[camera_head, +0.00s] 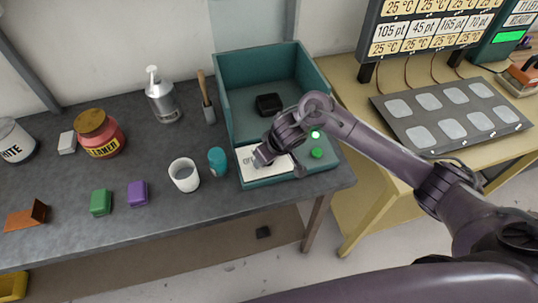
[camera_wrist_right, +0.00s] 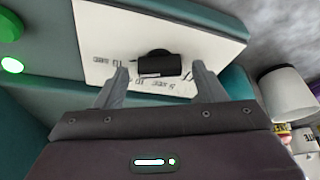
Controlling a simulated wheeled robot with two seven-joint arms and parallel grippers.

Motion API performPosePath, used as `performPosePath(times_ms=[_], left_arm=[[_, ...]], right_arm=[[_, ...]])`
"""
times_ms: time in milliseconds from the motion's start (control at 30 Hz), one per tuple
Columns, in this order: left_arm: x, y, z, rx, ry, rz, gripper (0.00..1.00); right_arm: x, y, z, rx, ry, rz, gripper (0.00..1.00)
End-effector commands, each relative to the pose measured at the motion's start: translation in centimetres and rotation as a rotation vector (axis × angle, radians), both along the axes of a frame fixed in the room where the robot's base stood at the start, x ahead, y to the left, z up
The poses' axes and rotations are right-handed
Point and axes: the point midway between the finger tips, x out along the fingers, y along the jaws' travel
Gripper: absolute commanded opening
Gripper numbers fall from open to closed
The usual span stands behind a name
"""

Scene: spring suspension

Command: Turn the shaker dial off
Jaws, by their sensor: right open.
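The teal shaker box (camera_head: 325,75) stands at the right end of the grey bench. A white label plate (camera_head: 247,158) with printed time marks is on its front, and the plate (camera_wrist_right: 215,45) fills the middle of the right wrist view. A black dial (camera_wrist_right: 160,66) sits on this plate; in the head view my gripper hides it. My right gripper (camera_wrist_right: 158,80) is open, its two fingers on either side of the dial with gaps visible. In the head view my right gripper (camera_head: 265,155) is over the plate. My left gripper is not in view.
A green button (camera_head: 317,153) and a lit green lamp (camera_head: 315,134) are right of the plate. A teal cup (camera_head: 217,161) and a white cup (camera_head: 184,174) stand close to the left. A black block (camera_head: 268,105) lies inside the box.

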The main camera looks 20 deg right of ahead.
Motion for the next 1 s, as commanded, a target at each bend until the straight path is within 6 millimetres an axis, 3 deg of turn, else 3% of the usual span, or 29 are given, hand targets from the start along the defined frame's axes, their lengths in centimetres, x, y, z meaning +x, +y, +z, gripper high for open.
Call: performPosePath(times_ms=[167,500,1000], left_arm=[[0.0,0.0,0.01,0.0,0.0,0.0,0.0],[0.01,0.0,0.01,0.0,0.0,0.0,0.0],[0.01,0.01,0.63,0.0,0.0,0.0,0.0]], right_arm=[[0.01,0.02,0.04,0.0,-0.001,0.0,0.62],[0.01,0.02,0.06,0.0,-0.001,0.0,0.19],[0.05,-0.09,0.19,0.0,-0.001,0.145,0.19]])
